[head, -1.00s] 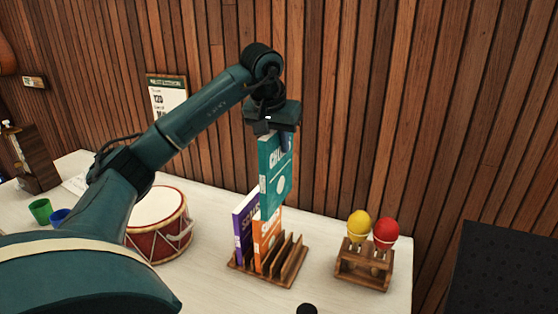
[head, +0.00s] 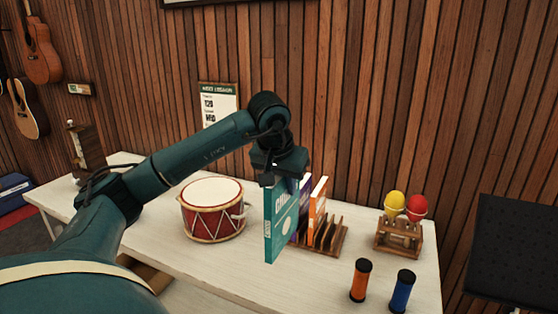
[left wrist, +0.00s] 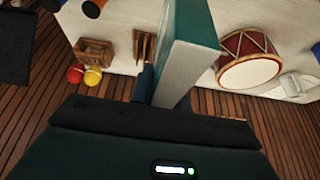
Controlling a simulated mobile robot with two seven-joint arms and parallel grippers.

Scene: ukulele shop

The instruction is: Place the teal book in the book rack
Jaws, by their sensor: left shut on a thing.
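The teal book (head: 282,222) hangs upright from my left gripper (head: 287,181), which is shut on its top edge. It is left of the wooden book rack (head: 338,240) in the head view and hides the rack's left part. Whether its lower edge touches the table or rack cannot be told. A purple book (head: 304,203) and an orange book (head: 318,212) stand upright in the rack; slots on its right are empty. In the left wrist view the teal book (left wrist: 185,55) stands between the fingers, beside the partly hidden rack (left wrist: 143,45). My right gripper is out of view.
A red-and-white drum (head: 213,212) stands left of the book. A wooden stand (head: 398,240) with a yellow and a red maraca is to the right. An orange shaker (head: 360,281) and a blue shaker (head: 402,291) stand near the front. The white table (head: 300,285) is clear between.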

